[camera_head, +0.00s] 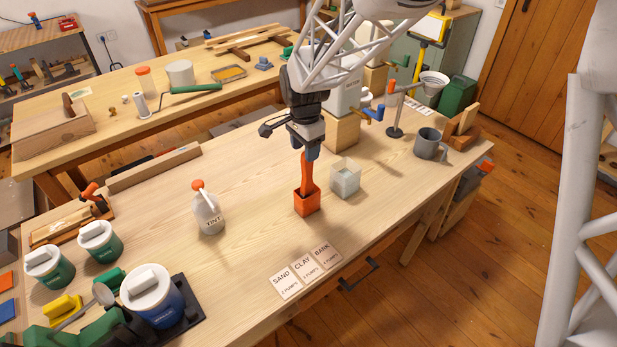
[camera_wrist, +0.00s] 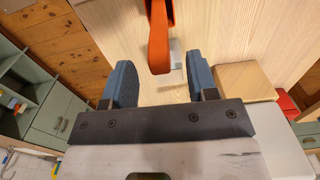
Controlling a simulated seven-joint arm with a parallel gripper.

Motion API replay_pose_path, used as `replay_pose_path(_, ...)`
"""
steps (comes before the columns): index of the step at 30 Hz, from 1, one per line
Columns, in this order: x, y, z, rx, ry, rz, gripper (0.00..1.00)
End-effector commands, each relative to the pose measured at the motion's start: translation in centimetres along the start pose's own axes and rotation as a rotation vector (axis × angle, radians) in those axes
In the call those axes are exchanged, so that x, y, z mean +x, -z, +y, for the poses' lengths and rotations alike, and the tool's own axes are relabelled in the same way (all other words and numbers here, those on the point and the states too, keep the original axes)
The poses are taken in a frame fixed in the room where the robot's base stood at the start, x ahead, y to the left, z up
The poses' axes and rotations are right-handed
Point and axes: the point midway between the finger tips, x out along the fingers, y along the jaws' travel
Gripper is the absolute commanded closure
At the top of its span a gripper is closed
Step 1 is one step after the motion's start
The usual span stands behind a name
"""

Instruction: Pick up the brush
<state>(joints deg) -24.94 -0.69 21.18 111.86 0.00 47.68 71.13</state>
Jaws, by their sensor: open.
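The brush shows as an orange handle (camera_head: 306,172) standing up out of a small orange square holder (camera_head: 308,205) on the workbench; its lower end is hidden inside. My gripper (camera_head: 307,152) is directly above the holder, pointing down, at the top of the handle. In the wrist view the two blue-grey fingers of my gripper (camera_wrist: 161,75) are apart, and the end of the orange handle (camera_wrist: 159,45) shows between them with a gap on each side. The fingers do not close on it.
A white TINT bottle (camera_head: 208,213) is to the left. Label cards (camera_head: 304,267) lie in front. A grey mug (camera_head: 428,145) is at the right. The bench between bottle and holder is clear.

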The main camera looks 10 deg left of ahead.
Motion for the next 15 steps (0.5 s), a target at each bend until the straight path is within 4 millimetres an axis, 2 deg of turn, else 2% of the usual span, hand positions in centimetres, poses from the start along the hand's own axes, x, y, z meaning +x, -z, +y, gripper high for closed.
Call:
replay_pose_path(9, 0.1, 0.0, 0.0, 0.000, 0.000, 0.000, 0.47)
replay_pose_path(15, 1.6, 0.1, 0.1, 0.000, -0.001, 0.000, 0.47)
